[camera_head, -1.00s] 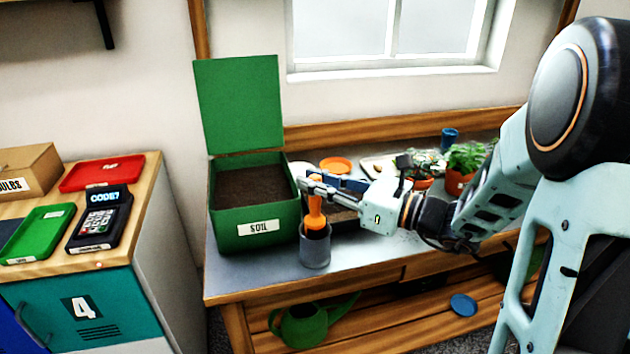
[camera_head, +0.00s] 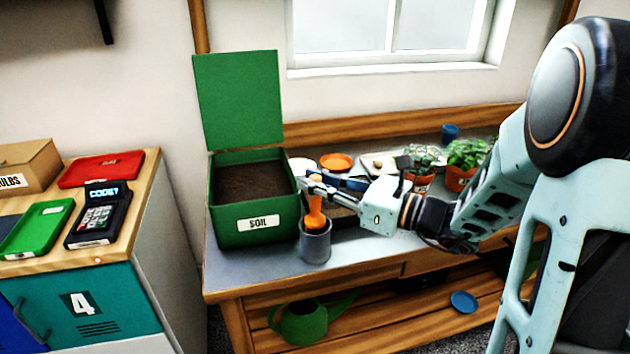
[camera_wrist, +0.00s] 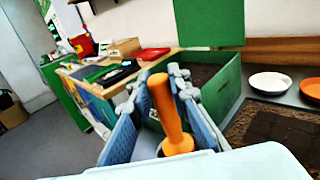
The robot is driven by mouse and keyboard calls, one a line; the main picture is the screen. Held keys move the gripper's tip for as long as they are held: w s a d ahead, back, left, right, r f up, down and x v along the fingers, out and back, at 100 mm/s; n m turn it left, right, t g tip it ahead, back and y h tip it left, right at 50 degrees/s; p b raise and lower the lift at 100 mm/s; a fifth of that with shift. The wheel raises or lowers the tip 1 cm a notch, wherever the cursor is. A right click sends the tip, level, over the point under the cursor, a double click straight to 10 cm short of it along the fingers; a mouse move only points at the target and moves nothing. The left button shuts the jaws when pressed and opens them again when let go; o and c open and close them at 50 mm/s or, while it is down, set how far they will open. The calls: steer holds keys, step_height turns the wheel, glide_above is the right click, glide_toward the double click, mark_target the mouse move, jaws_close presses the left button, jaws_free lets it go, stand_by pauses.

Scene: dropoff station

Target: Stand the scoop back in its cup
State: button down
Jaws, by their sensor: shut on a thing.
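The orange scoop (camera_head: 316,213) stands nearly upright, its lower end inside the grey cup (camera_head: 315,246) near the bench's front edge. My gripper (camera_head: 310,185) is at the scoop's upper part, above the cup rim, and is shut on it. In the wrist view the orange scoop handle (camera_wrist: 165,105) stands between the blue finger pads, with its wider part lower down. The cup's inside and the scoop's bottom end are hidden in the head view.
An open green soil bin (camera_head: 235,232) stands just left of the cup, its lid up. Orange and white saucers (camera_head: 337,161) and potted plants (camera_head: 462,178) stand behind and to the right. A green watering can (camera_head: 303,323) is on the lower shelf.

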steer(key=shift+f, duration=0.45)
steer(key=c, duration=1.7)
jaws_free()
steer(key=shift+c, duration=0.2)
